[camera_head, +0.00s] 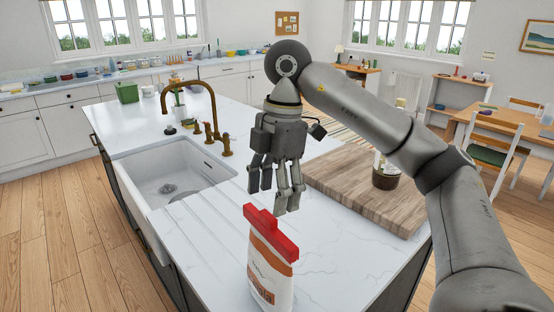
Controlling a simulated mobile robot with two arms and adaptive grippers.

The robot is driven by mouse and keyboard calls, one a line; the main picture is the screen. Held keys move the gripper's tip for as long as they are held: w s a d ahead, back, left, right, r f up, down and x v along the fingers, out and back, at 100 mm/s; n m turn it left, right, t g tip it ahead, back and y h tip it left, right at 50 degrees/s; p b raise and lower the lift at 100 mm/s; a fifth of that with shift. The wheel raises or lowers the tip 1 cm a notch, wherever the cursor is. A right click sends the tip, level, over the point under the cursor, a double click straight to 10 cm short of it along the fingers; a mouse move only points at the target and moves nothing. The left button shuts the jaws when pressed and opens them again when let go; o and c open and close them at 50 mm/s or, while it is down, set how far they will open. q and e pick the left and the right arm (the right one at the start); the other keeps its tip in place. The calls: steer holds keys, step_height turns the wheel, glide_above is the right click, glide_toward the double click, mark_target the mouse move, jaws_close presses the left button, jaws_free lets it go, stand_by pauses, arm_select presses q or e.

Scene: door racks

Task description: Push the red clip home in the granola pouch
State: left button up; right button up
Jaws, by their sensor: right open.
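The granola pouch (269,283) stands upright near the front edge of the island, white and orange with dark lettering. The red clip (271,233) sits across the top of the pouch; I cannot tell how far down it is seated. My right gripper (274,202) hangs above and just behind the clip, fingers pointing down, open and empty. It appears apart from the clip. My left gripper is not in view.
A wooden board (345,202) lies to the right with a dark jar (386,172) on it. A white sink (172,183) with a brass faucet (212,110) is at the left. The white worktop around the pouch is clear.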

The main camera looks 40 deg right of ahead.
step_height(320, 180, up, 8)
steer(key=d, duration=0.1)
stand_by(0.5)
steer(key=shift+s, duration=0.1)
stand_by(0.5)
